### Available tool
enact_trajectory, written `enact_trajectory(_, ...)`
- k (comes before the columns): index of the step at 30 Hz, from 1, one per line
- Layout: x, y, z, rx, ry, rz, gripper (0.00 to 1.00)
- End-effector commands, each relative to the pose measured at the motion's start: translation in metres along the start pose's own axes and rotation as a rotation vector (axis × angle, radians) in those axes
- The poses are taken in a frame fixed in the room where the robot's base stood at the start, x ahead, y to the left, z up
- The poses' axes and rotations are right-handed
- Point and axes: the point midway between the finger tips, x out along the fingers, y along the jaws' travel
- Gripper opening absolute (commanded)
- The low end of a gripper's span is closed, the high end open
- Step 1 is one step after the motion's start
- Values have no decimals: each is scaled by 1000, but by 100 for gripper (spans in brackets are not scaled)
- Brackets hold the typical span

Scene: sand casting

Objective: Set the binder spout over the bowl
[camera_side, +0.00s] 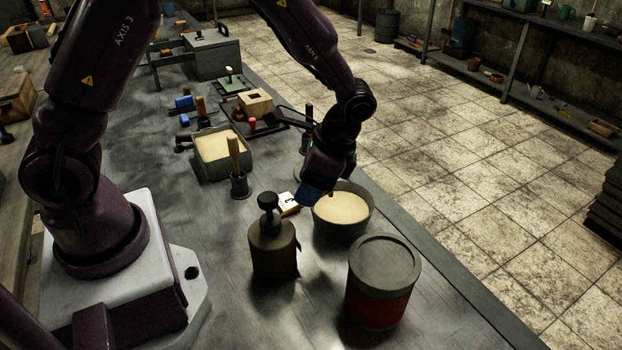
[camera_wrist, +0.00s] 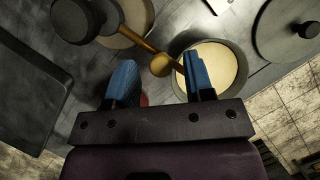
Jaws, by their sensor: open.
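The binder container (camera_side: 272,252) is a dark brown bottle with a black knob, upright on the table. In the wrist view, a brass spout (camera_wrist: 138,43) with a rounded knob runs from it toward the bowl. The bowl (camera_side: 340,230) is grey, filled with pale sand, and stands to the right of the container; it also shows in the wrist view (camera_wrist: 243,72). The spout's end overlaps the bowl's left rim from above, partly behind a finger. My gripper (camera_wrist: 160,66) is open, its blue fingers on either side of the spout's knob. I cannot tell whether they touch it.
A red lidded can (camera_side: 380,298) stands in front of the bowl. A small white card (camera_side: 289,202) lies between container and bowl. A cup with a wooden handle (camera_side: 240,185) and a sand-filled box (camera_side: 212,172) stand farther back.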

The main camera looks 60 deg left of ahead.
Motion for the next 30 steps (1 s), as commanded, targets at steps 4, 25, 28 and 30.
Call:
enact_trajectory(4,-9,-1,0,-1,2,-1,48)
enact_trajectory(25,-127,0,0,1,2,-1,48)
enact_trajectory(28,-130,0,0,2,1,0,48)
enact_trajectory(30,-130,0,0,1,0,0,48)
